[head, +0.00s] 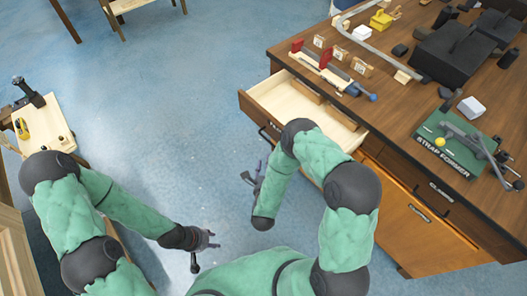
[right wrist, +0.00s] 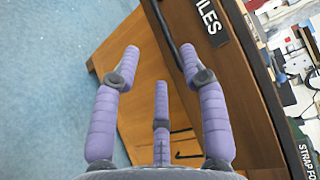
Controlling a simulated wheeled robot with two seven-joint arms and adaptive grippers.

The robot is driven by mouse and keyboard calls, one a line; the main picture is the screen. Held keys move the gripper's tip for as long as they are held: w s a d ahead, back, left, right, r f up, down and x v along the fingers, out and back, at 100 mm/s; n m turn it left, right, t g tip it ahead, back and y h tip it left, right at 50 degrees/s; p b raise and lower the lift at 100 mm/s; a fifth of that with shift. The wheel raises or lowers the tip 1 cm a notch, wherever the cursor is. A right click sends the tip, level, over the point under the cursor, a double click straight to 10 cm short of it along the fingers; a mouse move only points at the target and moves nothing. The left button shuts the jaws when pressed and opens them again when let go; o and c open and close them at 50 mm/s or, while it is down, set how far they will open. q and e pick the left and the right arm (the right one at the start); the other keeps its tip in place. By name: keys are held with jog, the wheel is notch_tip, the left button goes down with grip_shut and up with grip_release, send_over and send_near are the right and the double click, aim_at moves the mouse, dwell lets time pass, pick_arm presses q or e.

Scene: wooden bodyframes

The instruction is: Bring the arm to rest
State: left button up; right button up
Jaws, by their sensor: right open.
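My right gripper (head: 258,180) hangs in front of the workbench's drawer side in the head view, its arm bent at the elbow. In the right wrist view its purple fingers (right wrist: 160,72) are spread apart with nothing between them, over the wooden cabinet front. My left gripper (head: 205,240) is low over the blue floor, and I see nothing held in it. Its fingers are too small to tell whether they are open or shut.
A wooden workbench (head: 385,150) at the right has a pulled-out drawer (head: 268,97) close to my right arm. A green strap former (head: 445,148) and several tools lie on top. A small wooden bench (head: 45,125) stands at the left. Blue floor lies open between.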

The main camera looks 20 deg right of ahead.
jog(key=s+a+f+n+g+y, duration=0.35)
jog(key=f+n+g+y, duration=0.3)
jog(key=f+n, duration=0.3)
jog(key=s+a+n+g+y, duration=0.2)
jog(key=s+n+g, duration=0.2)
jog(key=s+n, duration=0.2)
jog(key=s+a+n+g+y, duration=0.1)
jog(key=s+a+n+g, duration=0.2)
jog(key=s+n, duration=0.3)
jog(key=s+r+g, duration=0.1)
jog(key=s, duration=0.3)
jog(key=shift+y, duration=0.35)
jog(key=shift+w+d, duration=0.1)
